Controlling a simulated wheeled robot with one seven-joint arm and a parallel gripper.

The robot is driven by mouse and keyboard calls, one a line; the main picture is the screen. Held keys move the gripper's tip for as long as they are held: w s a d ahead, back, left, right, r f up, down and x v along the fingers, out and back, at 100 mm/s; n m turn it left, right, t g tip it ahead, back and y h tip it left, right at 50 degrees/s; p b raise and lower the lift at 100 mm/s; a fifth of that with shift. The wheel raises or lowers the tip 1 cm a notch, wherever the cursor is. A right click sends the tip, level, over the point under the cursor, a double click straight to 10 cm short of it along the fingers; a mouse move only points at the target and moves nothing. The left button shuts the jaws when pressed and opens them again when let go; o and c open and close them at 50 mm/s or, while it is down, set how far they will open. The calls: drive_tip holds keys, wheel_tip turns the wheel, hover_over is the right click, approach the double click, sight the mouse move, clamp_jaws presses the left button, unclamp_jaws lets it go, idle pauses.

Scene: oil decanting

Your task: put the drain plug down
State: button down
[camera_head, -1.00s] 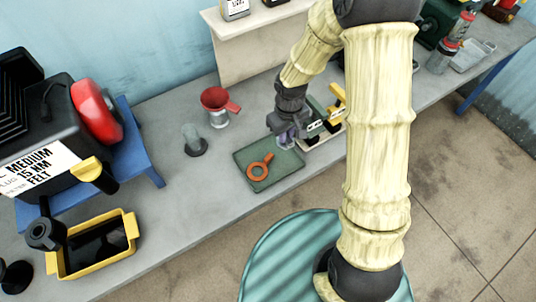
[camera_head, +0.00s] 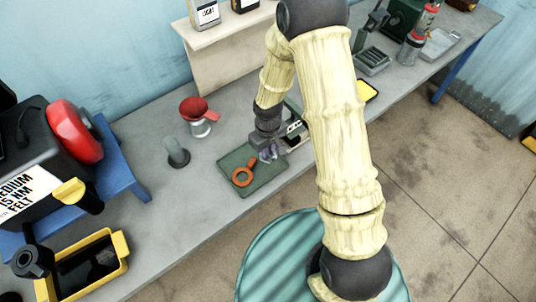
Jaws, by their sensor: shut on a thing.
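My gripper (camera_head: 268,152) is low over the far right part of a green tray (camera_head: 260,181) on the grey bench. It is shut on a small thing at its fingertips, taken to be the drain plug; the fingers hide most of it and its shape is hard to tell. I cannot tell whether the plug touches the tray. An orange ring-shaped tool (camera_head: 243,174) with a short handle lies on the tray, just left of and nearer than my gripper.
A red funnel on a clear cup (camera_head: 199,115) and a grey cylinder on a dark base (camera_head: 177,153) stand left of the tray. A yellow-rimmed pan (camera_head: 85,268) is at lower left. Items behind my gripper are partly hidden by my arm. Bare bench lies left of the tray.

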drive_tip(key=shift+f+p, duration=0.3)
drive_tip(key=shift+f, duration=1.75)
drive_tip(key=shift+f, duration=0.15)
drive_tip(key=c, duration=1.4)
unclamp_jaws()
wheel_tip(320, 180, up, 12)
drive_tip(key=shift+r+b, duration=0.2)
drive_tip(key=shift+b, duration=0.6)
